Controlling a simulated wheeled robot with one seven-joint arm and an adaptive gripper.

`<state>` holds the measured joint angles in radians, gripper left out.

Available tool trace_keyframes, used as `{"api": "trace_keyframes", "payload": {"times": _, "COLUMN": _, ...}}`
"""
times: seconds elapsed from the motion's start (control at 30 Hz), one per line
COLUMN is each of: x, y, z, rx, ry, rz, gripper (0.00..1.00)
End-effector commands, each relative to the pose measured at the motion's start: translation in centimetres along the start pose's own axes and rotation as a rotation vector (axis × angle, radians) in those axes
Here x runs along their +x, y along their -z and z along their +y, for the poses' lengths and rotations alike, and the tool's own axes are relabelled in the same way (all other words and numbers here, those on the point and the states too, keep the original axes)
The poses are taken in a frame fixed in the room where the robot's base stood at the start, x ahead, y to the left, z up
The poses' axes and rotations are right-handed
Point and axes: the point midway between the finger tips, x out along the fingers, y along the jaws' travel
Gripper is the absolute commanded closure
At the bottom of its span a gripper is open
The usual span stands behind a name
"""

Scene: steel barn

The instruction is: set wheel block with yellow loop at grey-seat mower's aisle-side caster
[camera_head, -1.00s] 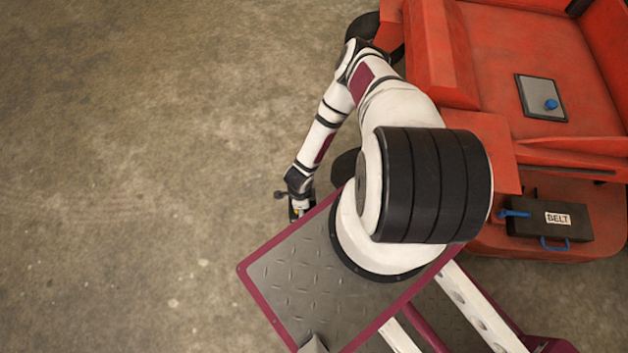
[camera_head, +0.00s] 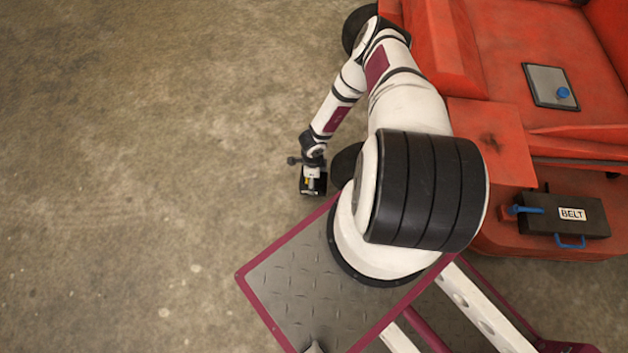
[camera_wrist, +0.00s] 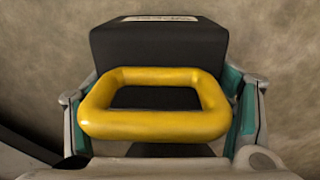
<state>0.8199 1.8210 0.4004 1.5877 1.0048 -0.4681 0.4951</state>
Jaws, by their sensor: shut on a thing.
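The wheel block (camera_wrist: 158,50) is black with a pale label at its top edge. Its yellow loop (camera_wrist: 155,124) faces the wrist camera. My gripper (camera_wrist: 160,112) is shut on the block, with a finger on each side. In the head view my gripper (camera_head: 313,168) holds the block (camera_head: 312,187) low over the floor; whether it touches the floor I cannot tell. A black wheel (camera_head: 346,163) of the red mower (camera_head: 505,130) is just right of the block, partly hidden by my arm. The mower's seat is not recognisable in view.
Another black wheel (camera_head: 357,28) shows at the mower's upper left. A dark box marked BELT (camera_head: 590,218) and a grey plate with a blue knob (camera_head: 541,80) lie on the mower. Concrete floor (camera_head: 140,150) at left is clear.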

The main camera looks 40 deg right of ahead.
Motion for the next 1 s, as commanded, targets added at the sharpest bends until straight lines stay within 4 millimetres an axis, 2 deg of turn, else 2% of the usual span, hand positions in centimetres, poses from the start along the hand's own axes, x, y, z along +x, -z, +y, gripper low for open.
{"api": "trace_keyframes", "payload": {"times": 0.17, "x": 0.2, "y": 0.3, "z": -1.9, "rx": 0.003, "ry": 0.005, "rz": 0.000, "gripper": 0.71}}
{"api": "trace_keyframes", "payload": {"times": 0.3, "x": 2.5, "y": 0.3, "z": -1.5, "rx": 0.002, "ry": -0.002, "rz": -0.002, "gripper": 0.71}}
{"api": "trace_keyframes", "payload": {"times": 0.4, "x": 3.3, "y": 0.3, "z": -1.6, "rx": 0.002, "ry": 0.000, "rz": -0.001, "gripper": 0.71}}
{"api": "trace_keyframes", "payload": {"times": 0.83, "x": 3.8, "y": 0.3, "z": -1.6, "rx": -0.001, "ry": 0.001, "rz": -0.001, "gripper": 0.71}}
{"api": "trace_keyframes", "payload": {"times": 0.87, "x": 3.7, "y": 0.3, "z": -1.6, "rx": 0.000, "ry": 0.000, "rz": -0.001, "gripper": 0.18}}
{"api": "trace_keyframes", "payload": {"times": 0.93, "x": 3.7, "y": 0.3, "z": -1.6, "rx": 0.000, "ry": 0.000, "rz": -0.001, "gripper": 0.04}}
{"api": "trace_keyframes", "payload": {"times": 1.0, "x": 3.7, "y": 0.3, "z": -1.6, "rx": 0.000, "ry": 0.000, "rz": -0.001, "gripper": 0.04}}
